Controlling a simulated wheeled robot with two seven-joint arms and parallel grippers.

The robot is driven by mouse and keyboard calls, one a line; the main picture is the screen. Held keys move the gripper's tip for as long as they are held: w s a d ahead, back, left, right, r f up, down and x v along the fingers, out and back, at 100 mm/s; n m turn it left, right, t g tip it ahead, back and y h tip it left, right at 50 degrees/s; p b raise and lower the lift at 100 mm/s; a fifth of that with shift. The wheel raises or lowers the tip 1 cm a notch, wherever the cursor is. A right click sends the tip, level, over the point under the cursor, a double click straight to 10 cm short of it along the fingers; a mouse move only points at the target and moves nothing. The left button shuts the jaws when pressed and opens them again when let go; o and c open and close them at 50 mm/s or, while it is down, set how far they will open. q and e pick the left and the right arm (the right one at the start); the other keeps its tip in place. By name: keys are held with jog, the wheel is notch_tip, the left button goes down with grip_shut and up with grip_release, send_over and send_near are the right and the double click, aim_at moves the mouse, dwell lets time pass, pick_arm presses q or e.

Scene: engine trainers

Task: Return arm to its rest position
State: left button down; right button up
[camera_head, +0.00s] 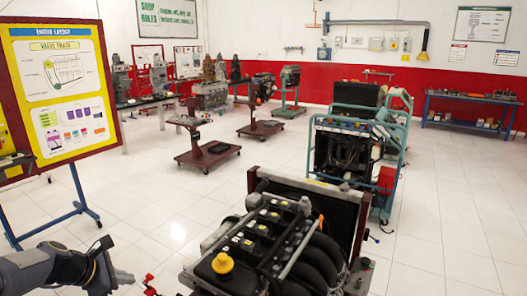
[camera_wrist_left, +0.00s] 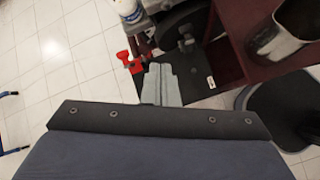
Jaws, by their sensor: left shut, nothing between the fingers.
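My left arm comes in at the lower left of the head view. Its gripper (camera_head: 122,277) is to the left of the near engine trainer (camera_head: 275,250), with floor behind it. In the left wrist view the grey fingers of the left gripper (camera_wrist_left: 162,84) are together and hold nothing. A red part (camera_wrist_left: 130,62) of the trainer shows beside the fingertips there; the wrist view does not make clear whether they touch. The red part also shows in the head view (camera_head: 150,285), just right of the gripper. My right gripper is not in view.
A yellow engine-layout board (camera_head: 63,90) on blue legs stands at the left. The near trainer has a yellow cap (camera_head: 222,263) and black hoses. Another trainer in a teal frame (camera_head: 400,150) stands behind it. White tiled floor (camera_head: 160,210) lies open between the board and the trainers.

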pick_arm(q)
jog(key=s+d+r+m, duration=0.6)
jog(key=s+d, duration=0.1)
jog(key=s+d+m, duration=0.5)
jog(key=s+m, duration=0.3)
jog(key=s, duration=0.2)
jog(key=s+d+f+m+g, duration=0.1)
jog(key=s+d+m, duration=0.5)
jog(key=s+m, duration=0.3)
jog(key=shift+s+y, duration=0.3)
jog(key=shift+s, duration=0.55)
